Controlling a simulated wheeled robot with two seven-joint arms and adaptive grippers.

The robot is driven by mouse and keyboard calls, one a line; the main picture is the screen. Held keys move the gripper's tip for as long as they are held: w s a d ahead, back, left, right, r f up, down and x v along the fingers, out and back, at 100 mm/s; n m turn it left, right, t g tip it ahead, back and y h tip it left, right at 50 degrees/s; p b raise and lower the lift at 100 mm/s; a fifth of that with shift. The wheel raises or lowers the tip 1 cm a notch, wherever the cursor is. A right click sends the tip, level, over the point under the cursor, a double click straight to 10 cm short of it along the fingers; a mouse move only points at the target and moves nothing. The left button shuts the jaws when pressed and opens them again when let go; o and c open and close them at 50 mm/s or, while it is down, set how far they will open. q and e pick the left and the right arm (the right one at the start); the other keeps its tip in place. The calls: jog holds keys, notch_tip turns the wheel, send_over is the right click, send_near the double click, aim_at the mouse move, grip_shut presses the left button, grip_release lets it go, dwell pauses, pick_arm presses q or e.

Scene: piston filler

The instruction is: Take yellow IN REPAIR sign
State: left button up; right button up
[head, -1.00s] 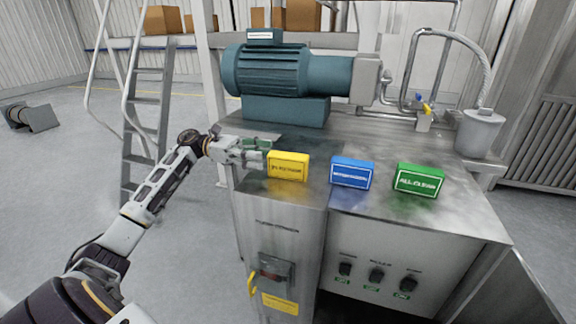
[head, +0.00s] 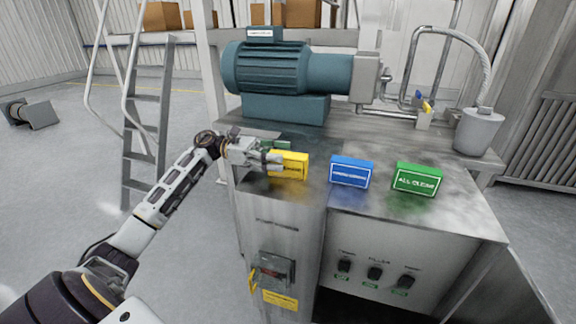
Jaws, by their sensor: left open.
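The yellow sign (head: 294,166) stands upright on the left part of the metal machine top; its lettering is too small and partly covered to read. My left gripper (head: 274,162) is open at the sign's left end, with its fingers overlapping the left part of the sign in the picture. Whether the fingers touch the sign cannot be told. My right gripper is not in view.
A blue sign (head: 350,172) and a green ALL CLEAR sign (head: 417,180) stand to the right on the same metal top (head: 385,215). A teal motor (head: 275,72) stands behind. A grey pot (head: 478,132) with a hose is at the back right.

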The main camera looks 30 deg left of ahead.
aim_at(294, 155)
pick_arm(q)
jog(key=shift+p+x, duration=0.35)
jog(key=shift+x, duration=0.45)
jog(key=shift+p+x, duration=0.3)
jog(key=shift+x, duration=0.65)
jog(key=shift+d+r, duration=0.1)
jog(key=shift+d, duration=0.4)
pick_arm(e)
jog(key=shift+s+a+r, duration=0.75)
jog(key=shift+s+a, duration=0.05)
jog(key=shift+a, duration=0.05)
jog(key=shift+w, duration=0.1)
